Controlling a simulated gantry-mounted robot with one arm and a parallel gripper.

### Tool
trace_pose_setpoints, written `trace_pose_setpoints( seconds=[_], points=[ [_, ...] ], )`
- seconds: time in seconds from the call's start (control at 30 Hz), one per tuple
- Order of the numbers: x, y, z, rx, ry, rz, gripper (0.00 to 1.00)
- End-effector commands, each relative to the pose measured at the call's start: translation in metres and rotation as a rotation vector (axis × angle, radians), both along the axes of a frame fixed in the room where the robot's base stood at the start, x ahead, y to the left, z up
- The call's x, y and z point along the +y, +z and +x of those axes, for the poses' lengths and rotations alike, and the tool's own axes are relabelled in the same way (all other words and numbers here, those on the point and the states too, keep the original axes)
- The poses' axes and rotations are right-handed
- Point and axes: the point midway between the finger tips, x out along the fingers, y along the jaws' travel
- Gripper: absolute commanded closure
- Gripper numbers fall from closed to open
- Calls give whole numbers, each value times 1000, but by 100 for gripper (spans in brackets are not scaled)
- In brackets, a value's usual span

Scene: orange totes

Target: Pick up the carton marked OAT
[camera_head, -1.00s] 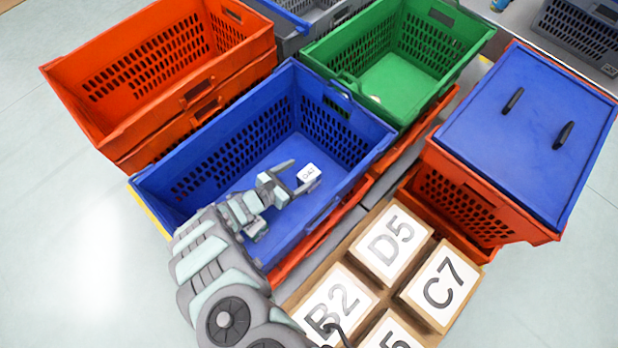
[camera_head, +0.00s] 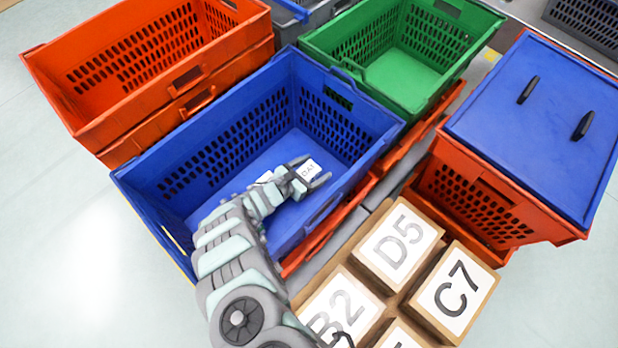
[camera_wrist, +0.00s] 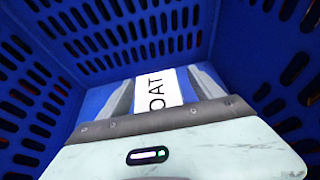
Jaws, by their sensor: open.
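The small white carton marked OAT (camera_head: 309,170) is in the blue tote (camera_head: 225,160). My gripper (camera_head: 307,173) reaches down into that tote, with its two grey fingers open on either side of the carton. In the wrist view the OAT carton (camera_wrist: 161,87) lies between the spread fingers, its label facing the camera and turned sideways. The left finger stands a little apart from it; the right finger is close to its edge, and I cannot tell whether they touch. The carton's lower part is hidden behind my gripper's body.
Perforated blue walls surround my gripper. Orange totes (camera_head: 150,75) stand at left, a green tote (camera_head: 400,70) behind right, and an orange tote with a blue lid (camera_head: 540,115) at right. Cartons marked D5 (camera_head: 398,242), C7 (camera_head: 455,290) and B2 (camera_head: 340,308) stand in front.

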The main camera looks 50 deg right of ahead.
Motion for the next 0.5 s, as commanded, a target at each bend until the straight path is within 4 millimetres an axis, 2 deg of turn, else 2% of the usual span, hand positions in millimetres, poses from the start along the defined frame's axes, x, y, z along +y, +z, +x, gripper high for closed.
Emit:
trace_pose_setpoints(
  seconds=[0.17,0.5],
  points=[
    [1,1,1,-1,2,0,25],
    [1,1,2,-2,1,0,52]
  ],
)
